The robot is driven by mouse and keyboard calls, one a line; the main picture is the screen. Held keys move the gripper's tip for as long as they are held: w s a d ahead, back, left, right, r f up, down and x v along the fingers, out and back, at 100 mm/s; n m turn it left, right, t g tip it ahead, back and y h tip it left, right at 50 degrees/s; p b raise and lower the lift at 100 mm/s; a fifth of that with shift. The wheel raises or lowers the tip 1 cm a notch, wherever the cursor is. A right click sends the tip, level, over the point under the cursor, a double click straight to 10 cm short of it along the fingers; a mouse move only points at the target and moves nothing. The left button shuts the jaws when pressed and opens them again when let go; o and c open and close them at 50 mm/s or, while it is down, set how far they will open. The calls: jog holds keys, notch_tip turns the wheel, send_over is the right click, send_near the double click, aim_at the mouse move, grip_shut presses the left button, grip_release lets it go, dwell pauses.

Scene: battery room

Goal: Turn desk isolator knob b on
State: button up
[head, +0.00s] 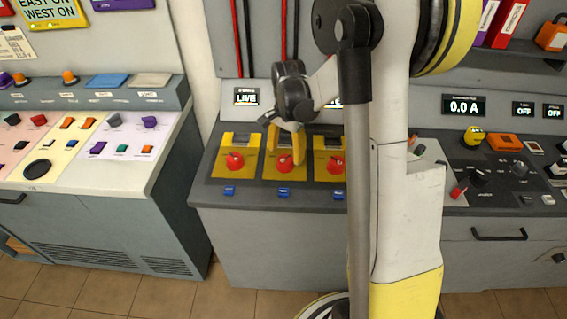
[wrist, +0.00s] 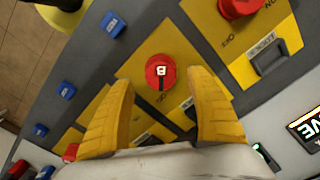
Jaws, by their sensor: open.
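Desk isolator knob b (head: 285,166) is the middle of three red knobs on yellow plates. In the wrist view the red knob (wrist: 160,66) carries a letter B and a dark mark pointing to the bottom of the picture. Its plate lettering is partly hidden, so I cannot tell its setting. My gripper (head: 285,146) is over the middle plate. In the wrist view my gripper's (wrist: 163,88) yellow fingers are open, one on each side of the knob. I see no clear contact with it.
Red knobs stand to the left (head: 235,161) and right (head: 336,164) on neighbouring plates. Blue tags (head: 285,193) lie along the desk's front edge. A LIVE display (head: 246,97) stands behind. A control console (head: 90,140) is at the left.

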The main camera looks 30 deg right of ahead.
aim_at(285, 159)
notch_tip(285, 159, down, 4)
jog(key=shift+w+f+b, duration=0.1)
jog(key=shift+b, duration=0.45)
jog(key=c, duration=1.2)
